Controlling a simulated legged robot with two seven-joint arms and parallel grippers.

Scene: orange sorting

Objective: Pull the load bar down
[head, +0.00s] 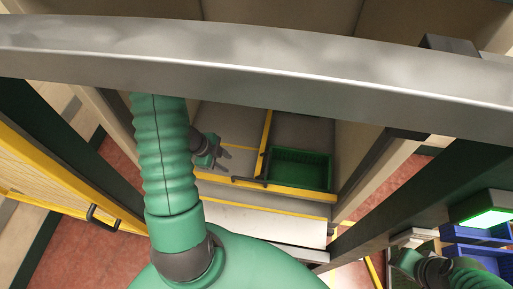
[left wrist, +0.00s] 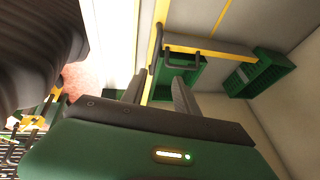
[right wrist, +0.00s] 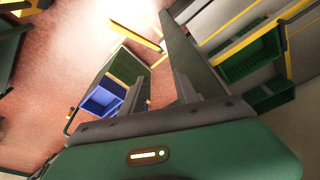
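A dark bar (head: 265,160) with a bent handle shape stands beside the green crate (head: 300,168) on the yellow-edged shelf. In the left wrist view a dark bar (left wrist: 156,48) shows beyond the fingertips, near a green crate (left wrist: 180,76). I cannot tell for sure that this is the load bar. My left gripper (head: 228,162) is left of the bar and apart from it in the head view. Its two fingers stand apart and empty in the left wrist view (left wrist: 160,78). My right gripper (right wrist: 156,78) is open and empty in the right wrist view.
A wide grey metal beam (head: 260,75) crosses the upper head view, close to the camera. A yellow-framed panel with a dark handle (head: 100,217) is at the left. Blue crates (head: 475,235) stand at the lower right. Red floor (head: 75,245) is clear at the lower left.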

